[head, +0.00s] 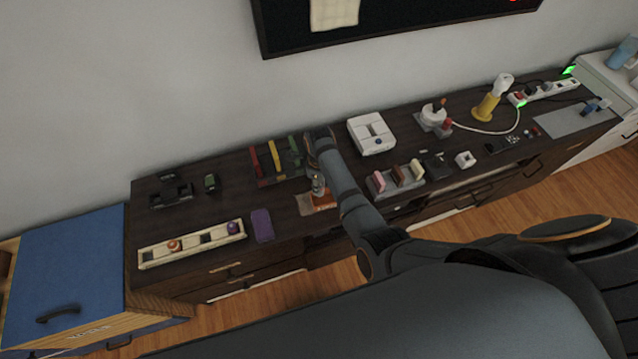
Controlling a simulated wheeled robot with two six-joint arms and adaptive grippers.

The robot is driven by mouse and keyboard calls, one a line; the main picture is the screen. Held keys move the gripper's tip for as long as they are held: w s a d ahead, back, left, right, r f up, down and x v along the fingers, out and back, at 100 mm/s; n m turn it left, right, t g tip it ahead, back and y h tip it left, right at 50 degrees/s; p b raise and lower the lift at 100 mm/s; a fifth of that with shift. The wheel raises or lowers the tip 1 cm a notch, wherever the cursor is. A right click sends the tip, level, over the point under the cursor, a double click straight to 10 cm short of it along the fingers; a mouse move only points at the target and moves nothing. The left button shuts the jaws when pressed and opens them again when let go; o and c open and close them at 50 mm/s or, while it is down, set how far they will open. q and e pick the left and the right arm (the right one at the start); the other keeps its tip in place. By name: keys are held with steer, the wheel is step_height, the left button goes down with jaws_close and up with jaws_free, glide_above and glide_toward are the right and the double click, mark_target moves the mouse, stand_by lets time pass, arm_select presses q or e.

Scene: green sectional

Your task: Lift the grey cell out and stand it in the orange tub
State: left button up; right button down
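My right gripper (318,186) reaches down at the front middle of the dark cabinet top, below the bent wrist. It is small and partly covered by my own arm, so I cannot tell whether its fingers are open or shut. A small orange piece (323,202), which looks like the orange tub, sits right below the gripper on or beside a tan patch. A rack (263,181) with red, yellow and green upright pieces stands just left of my wrist, its right end partly hidden. I cannot make out the grey cell. My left gripper is not in view.
A cream strip (190,244) with round knobs and a purple block (262,225) lie front left. A black device (170,190) stands behind. Right of my arm are a white box (371,134), a grey holder (396,183), a yellow lamp (487,107) and a power strip (545,92).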

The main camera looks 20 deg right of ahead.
step_height(320, 180, down, 2)
steer(key=shift+b, duration=0.9)
steer(key=shift+f+b, duration=1.5)
steer(key=shift+f, duration=0.9)
steer(key=c, duration=0.9)
jaws_free()
steer(key=shift+c, duration=0.2)
step_height(320, 180, up, 8)
steer(key=shift+f, duration=0.2)
